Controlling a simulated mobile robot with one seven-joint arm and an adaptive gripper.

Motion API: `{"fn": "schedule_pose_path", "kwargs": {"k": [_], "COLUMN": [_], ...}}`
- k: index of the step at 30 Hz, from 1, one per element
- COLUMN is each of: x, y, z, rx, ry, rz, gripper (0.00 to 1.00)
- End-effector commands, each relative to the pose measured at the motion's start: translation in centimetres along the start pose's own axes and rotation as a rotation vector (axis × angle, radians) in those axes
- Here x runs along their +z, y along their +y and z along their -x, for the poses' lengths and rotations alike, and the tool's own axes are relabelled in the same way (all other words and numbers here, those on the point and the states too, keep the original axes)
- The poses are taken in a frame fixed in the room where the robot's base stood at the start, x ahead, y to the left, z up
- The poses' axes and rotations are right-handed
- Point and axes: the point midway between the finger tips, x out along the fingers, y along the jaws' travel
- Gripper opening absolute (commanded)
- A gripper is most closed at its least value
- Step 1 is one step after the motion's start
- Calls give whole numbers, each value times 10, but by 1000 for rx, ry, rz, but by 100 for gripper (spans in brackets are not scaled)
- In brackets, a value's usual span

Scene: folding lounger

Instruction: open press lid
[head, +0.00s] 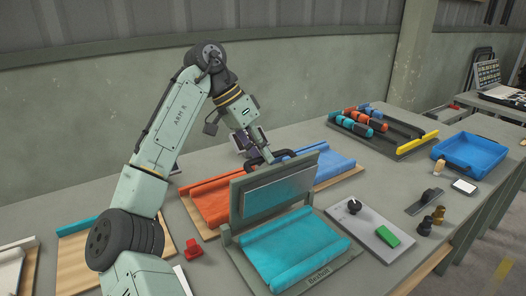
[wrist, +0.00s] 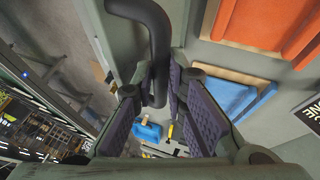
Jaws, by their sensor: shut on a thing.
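The press (head: 230,250) stands on the bench with a grey-green frame, and a teal folded cloth (head: 295,245) lies on its base. Its lid (head: 275,187) is raised, standing roughly upright at the back edge of the base. A black curved handle (head: 268,156) shows at the lid's top edge, and it fills the upper middle of the wrist view (wrist: 156,40). My gripper (head: 252,148) is behind the lid at its top. In the wrist view, my purple-padded fingers (wrist: 160,88) are shut on the handle. The exact contact is partly hidden.
An orange cloth (head: 210,203) and a blue cloth (head: 315,170) lie on boards behind the press. A grey plate (head: 367,229) with a black knob and a green block is at right. A rack of rolls (head: 400,143) and a blue tray (head: 470,152) stand farther right.

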Motion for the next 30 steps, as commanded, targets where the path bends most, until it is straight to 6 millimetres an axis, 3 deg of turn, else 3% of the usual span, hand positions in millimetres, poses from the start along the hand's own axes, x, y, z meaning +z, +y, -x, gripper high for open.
{"fn": "schedule_pose_path", "kwargs": {"k": [4, 5, 14, 24, 30], "x": [4, 4, 2, 1, 1], "y": [-7, -7, -5, -3, -3], "z": [-3, -3, -2, 3, 31], "rx": [-7, -7, -8, -8, -12], "ry": [-6, -6, -3, -1, 0], "rz": [16, 16, 12, 7, 10], "gripper": [0, 13, 33, 33, 33]}}
